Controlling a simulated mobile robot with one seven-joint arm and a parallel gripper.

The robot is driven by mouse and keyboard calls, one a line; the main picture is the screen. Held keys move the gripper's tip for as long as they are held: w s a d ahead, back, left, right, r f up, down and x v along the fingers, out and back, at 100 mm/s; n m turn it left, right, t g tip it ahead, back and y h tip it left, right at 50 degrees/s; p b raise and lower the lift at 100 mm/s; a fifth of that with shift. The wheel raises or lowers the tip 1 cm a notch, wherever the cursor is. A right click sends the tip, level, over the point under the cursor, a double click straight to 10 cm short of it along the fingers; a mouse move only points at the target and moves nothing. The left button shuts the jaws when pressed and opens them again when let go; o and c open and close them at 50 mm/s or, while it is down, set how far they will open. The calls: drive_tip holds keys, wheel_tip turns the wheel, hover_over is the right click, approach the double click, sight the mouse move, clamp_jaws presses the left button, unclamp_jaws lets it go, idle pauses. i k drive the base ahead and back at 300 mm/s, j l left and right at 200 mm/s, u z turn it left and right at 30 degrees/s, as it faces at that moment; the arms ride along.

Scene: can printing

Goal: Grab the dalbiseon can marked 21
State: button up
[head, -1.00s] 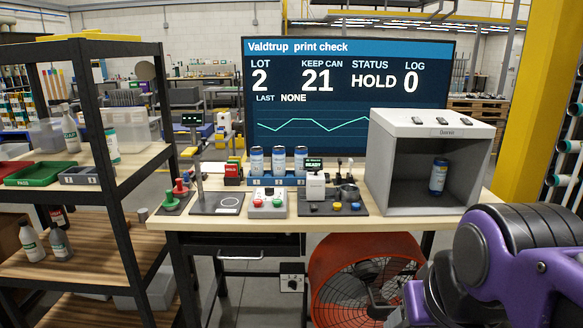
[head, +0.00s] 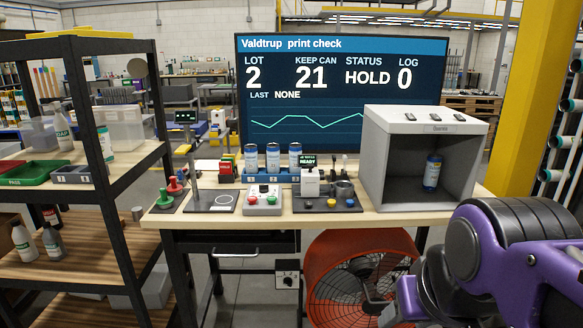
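Three white-and-blue cans, a left can (head: 251,159), a middle can (head: 273,159) and a right can (head: 294,158), stand upright in a blue rack (head: 257,179) on the workbench. Another can (head: 432,173), mostly blue, stands inside the open grey box (head: 378,165) at the right of the bench. Numbers on the cans are too small to read. The screen (head: 343,110) shows lot 2, keep can 21, status HOLD, log 0, last NONE. My purple and black arm is at the lower right, well in front of the bench; its gripper does not show.
The wooden workbench (head: 400,217) has a button box (head: 262,200), a small printer-like device (head: 310,182) and red and green stamps (head: 174,188) along its front. A shelf rack (head: 125,180) stands at left. An orange fan (head: 350,275) sits under the bench.

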sight(251, 166)
drive_tip(key=i+j+z, duration=0.15)
drive_tip(key=z, duration=0.25)
drive_tip(key=i+j+z, duration=0.1)
drive_tip(key=z, duration=0.35)
drive_tip(key=i+j+z, duration=0.15)
drive_tip(key=j, duration=0.3)
drive_tip(key=i+j+z, duration=0.15)
drive_tip(key=j, duration=0.3)
drive_tip(key=i+j, duration=0.1)
drive_tip(key=j, duration=0.3)
drive_tip(key=j+z, duration=0.1)
drive_tip(key=j, duration=0.35)
drive_tip(key=i, duration=0.05)
